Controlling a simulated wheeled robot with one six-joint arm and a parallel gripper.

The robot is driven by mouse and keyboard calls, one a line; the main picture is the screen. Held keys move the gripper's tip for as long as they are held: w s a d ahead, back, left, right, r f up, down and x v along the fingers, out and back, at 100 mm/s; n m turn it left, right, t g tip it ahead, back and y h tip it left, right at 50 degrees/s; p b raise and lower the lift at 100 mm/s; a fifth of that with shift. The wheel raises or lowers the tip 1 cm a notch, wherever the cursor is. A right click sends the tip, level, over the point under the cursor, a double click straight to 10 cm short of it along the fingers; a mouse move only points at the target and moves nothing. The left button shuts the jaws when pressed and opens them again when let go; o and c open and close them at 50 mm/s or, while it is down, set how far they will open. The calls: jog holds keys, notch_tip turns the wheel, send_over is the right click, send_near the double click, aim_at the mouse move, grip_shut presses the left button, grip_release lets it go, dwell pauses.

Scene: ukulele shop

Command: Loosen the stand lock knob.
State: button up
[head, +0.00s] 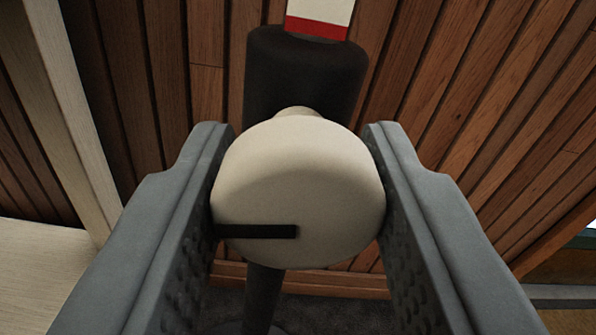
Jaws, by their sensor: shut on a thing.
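The stand lock knob (300,185) is a round cream knob in the middle of the head view. A black pointer line (258,231) on its face runs from near the centre to the left edge, about level. My gripper (298,170) is shut on the knob, with one grey finger against its left side and one against its right. Behind the knob stands the dark stand's thick collar (305,75), and a thinner dark post (263,295) runs down below. The knob hides part of the stand.
A wood-plank wall (480,90) fills the background. A pale upright post (68,110) and a pale surface (45,275) are at the left. A white and red piece (320,15) shows above the collar. Dark floor (310,312) shows below.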

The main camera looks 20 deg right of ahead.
jog(key=shift+f, duration=0.1)
jog(key=o, duration=1)
jog(key=v, duration=1.7)
jog(key=shift+s, duration=0.25)
jog(key=shift+a, duration=0.1)
jog(key=s+a+r+y, duration=0.1)
jog(key=s+a+r, duration=0.25)
jog(key=r, duration=0.55)
jog(key=s+a+r+y, duration=0.15)
jog(key=a+r, duration=0.25)
jog(key=r, duration=0.5)
jog(key=s+a+r, duration=0.3)
jog(key=a+r, duration=0.1)
jog(key=r, duration=0.5)
jog(key=s+a+r, duration=0.2)
jog(key=s+r, duration=0.3)
jog(key=s, duration=0.2)
jog(key=s+a+r+y, duration=0.1)
jog(key=s+a+r, duration=0.2)
jog(key=s+r, duration=0.2)
jog(key=s+a+r+n+y, duration=0.1)
jog(key=s+a+r, duration=0.2)
jog(key=s, duration=0.8)
jog(key=shift+s+a+r+y, duration=0.1)
jog(key=shift+r+y, duration=0.05)
jog(key=shift+r, duration=0.45)
jog(key=shift+s+a+r+y, duration=0.1)
jog(key=shift+r, duration=0.5)
